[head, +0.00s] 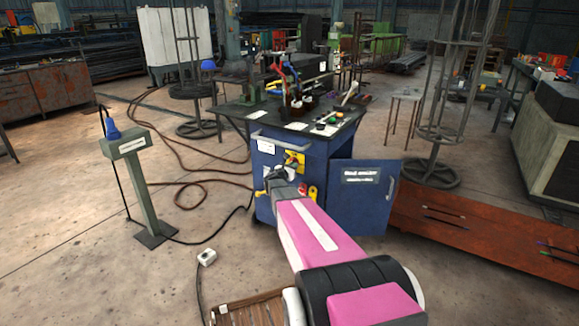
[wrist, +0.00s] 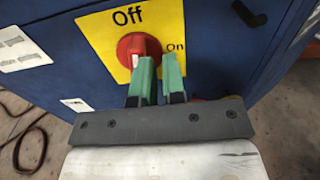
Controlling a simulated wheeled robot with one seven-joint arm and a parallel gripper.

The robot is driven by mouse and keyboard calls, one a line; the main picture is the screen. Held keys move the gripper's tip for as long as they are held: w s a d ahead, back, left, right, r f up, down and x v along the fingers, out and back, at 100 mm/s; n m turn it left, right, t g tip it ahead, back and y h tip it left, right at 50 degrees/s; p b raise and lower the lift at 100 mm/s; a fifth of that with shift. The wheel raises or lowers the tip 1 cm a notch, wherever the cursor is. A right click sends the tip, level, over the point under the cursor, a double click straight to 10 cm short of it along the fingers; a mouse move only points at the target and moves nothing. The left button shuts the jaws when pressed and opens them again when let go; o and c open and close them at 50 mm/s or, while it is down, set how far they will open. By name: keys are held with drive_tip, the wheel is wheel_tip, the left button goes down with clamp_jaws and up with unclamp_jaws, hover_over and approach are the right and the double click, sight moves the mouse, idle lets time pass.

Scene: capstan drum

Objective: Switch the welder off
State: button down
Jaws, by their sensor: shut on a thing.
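The switch is a red rotary knob (wrist: 138,46) on a yellow plate (wrist: 101,32) marked "Off" at the top and "On" at the right. The plate is on the front of a blue cabinet (head: 264,174), and it also shows in the head view (head: 300,158). My gripper (wrist: 160,66) has two green fingers at the knob's lower right and is shut on the knob. The fingers hide part of the knob. A white mark shows on it left of the fingers, but I cannot tell which word the knob points to.
The cabinet door (head: 358,203) stands open to the right of my arm. A grey-green post (head: 142,190) with a blue plug stands at the left. Cables run over the floor. A rusty plate (head: 470,240) lies at the right.

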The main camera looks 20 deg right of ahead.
drive_tip(key=shift+d+r, duration=0.35)
drive_tip(key=shift+r, duration=0.3)
drive_tip(key=shift+w+a+r, duration=0.1)
drive_tip(key=shift+w+r, duration=0.05)
drive_tip(key=shift+a, duration=0.3)
drive_tip(key=v, duration=0.8)
idle(0.4)
